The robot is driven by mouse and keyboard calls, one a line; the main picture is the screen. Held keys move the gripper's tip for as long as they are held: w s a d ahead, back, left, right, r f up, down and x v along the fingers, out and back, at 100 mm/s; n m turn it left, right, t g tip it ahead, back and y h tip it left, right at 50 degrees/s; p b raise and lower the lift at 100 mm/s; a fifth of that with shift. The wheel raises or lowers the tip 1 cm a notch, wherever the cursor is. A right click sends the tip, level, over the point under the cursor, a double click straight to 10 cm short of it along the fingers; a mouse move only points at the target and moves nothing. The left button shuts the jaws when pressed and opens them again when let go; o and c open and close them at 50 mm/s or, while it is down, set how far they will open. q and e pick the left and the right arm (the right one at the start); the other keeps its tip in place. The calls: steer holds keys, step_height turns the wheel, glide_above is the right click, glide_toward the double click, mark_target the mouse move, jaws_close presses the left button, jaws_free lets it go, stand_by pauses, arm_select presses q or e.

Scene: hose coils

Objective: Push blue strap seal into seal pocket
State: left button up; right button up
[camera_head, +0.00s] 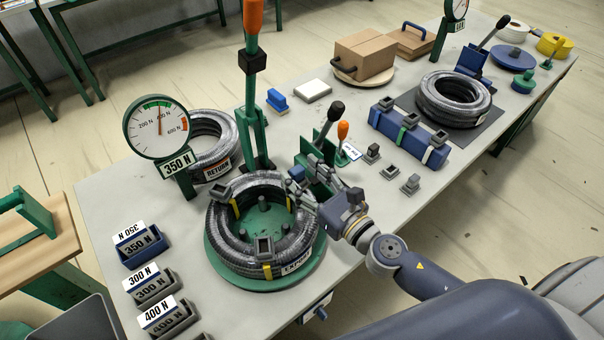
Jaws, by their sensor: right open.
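A small blue piece (296,173), which looks like the blue strap seal, is at the right rear edge of the hose coil (222,238) marked EXPORT, beside the green lever tool (316,168). The coil lies on a round green turntable (262,285) and carries yellow straps. My right gripper (303,191) is open at the coil's right side, close to the blue piece. Whether it touches the piece is unclear. My left gripper is out of view.
A round gauge (157,127) stands behind the coil. A tall green lever with an orange grip (253,40) rises behind it. Labelled trays (142,251) line the left edge. Loose grey blocks (390,172) and a blue strap holder (408,140) stand to the right.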

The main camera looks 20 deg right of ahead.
steer(key=shift+b+v, duration=0.75)
steer(key=shift+v, duration=1)
steer(key=shift+s, duration=0.1)
steer(key=v, duration=1.2)
steer(key=shift+d, duration=0.1)
stand_by(1.4)
